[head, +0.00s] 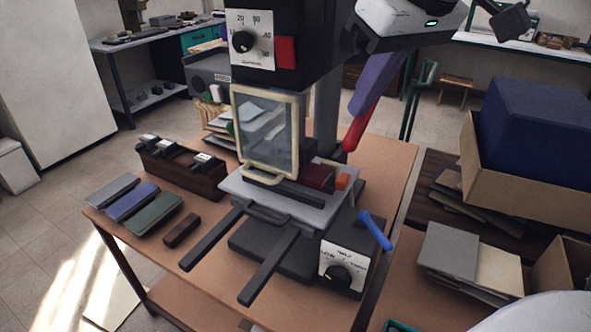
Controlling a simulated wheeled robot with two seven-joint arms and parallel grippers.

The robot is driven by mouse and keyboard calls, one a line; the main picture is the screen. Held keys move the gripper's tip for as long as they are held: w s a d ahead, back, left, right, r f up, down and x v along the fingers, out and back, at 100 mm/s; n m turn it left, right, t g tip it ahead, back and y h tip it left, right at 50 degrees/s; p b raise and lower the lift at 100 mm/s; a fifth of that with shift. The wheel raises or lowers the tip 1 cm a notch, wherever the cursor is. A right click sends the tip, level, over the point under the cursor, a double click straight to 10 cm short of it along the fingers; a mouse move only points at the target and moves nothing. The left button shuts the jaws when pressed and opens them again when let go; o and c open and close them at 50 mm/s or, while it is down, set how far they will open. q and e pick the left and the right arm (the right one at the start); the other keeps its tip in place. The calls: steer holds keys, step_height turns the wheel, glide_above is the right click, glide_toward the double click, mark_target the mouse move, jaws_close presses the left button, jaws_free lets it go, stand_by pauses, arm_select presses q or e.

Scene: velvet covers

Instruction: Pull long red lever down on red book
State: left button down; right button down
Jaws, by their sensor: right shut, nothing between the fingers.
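A hot press stands on the wooden table. A dark red book (318,177) lies on its grey bed (290,207), partly hidden behind a clear guard with a cream frame (265,130). A long red lever (358,126) slants at the press's right side, beside a purple part (377,85). My right gripper (352,38) is at the top, close to the right of the black press head. It is shut and empty; its fingertips are dark and hard to make out against the press. I cannot tell whether it touches the press. My left gripper is not in view.
The head carries a dial (243,41) and red switch (285,52). A blue handle (375,231) sticks out by the lower dial box (345,262). Covers (152,212) and a wooden rack (183,170) lie left. Boxes and boards (460,260) crowd the right.

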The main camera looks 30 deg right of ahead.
steer(key=shift+f, duration=0.15)
steer(key=shift+w+d+f, duration=0.2)
steer(key=shift+d+f, duration=0.2)
steer(key=shift+f, duration=0.4)
steer(key=shift+w+d+f, duration=0.2)
steer(key=shift+d+f, duration=0.15)
steer(key=shift+f, duration=0.45)
steer(key=f, duration=0.1)
steer(key=d+f, duration=0.2)
steer(key=shift+w+f, duration=0.15)
steer(key=shift+w, duration=0.25)
steer(key=shift+f, duration=0.15)
steer(key=shift+d, duration=0.1)
